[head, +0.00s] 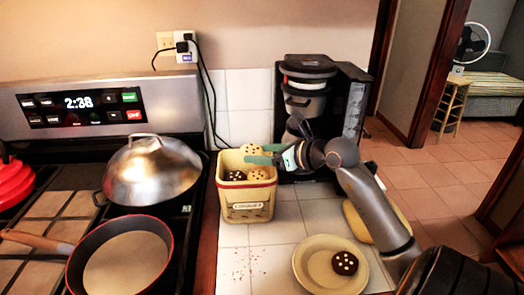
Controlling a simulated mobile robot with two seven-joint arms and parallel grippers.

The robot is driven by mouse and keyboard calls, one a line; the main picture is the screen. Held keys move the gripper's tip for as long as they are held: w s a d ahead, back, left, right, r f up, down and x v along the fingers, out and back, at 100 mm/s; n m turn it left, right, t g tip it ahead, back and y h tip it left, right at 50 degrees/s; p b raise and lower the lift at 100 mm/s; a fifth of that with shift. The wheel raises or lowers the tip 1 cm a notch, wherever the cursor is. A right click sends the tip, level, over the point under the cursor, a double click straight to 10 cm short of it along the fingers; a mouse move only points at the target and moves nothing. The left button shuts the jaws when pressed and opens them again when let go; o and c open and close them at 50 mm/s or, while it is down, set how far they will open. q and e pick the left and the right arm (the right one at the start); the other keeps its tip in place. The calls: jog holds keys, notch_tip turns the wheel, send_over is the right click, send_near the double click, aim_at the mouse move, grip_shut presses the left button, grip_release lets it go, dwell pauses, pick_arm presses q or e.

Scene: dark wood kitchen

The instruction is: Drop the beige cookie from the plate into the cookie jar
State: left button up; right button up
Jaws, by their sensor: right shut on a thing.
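The square beige cookie jar (249,207) stands open on the white tiled counter, beside the stove. A dark cookie (235,176) and a light cookie (257,175) show inside it. My right gripper (261,154) reaches in from the right and is over the back of the jar's opening. Its green fingers are shut on a beige cookie (250,149) with dark chips, which shows above the rim. The round cream plate (312,268) at the front right holds a dark cookie with light spots (345,263). My left gripper is out of view.
A black coffee maker (307,80) stands behind my right gripper. A yellowish object (360,222) lies partly hidden behind my arm. The stove at left holds a lidded pan (152,170) and a frying pan (122,262). Crumbs lie on the tiles between jar and plate.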

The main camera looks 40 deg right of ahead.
notch_tip(320, 180, down, 2)
jog(key=shift+b, duration=0.4)
jog(key=o, duration=1.3)
jog(key=shift+r, duration=0.1)
jog(key=shift+b+v, duration=0.6)
jog(key=shift+v, duration=5.65)
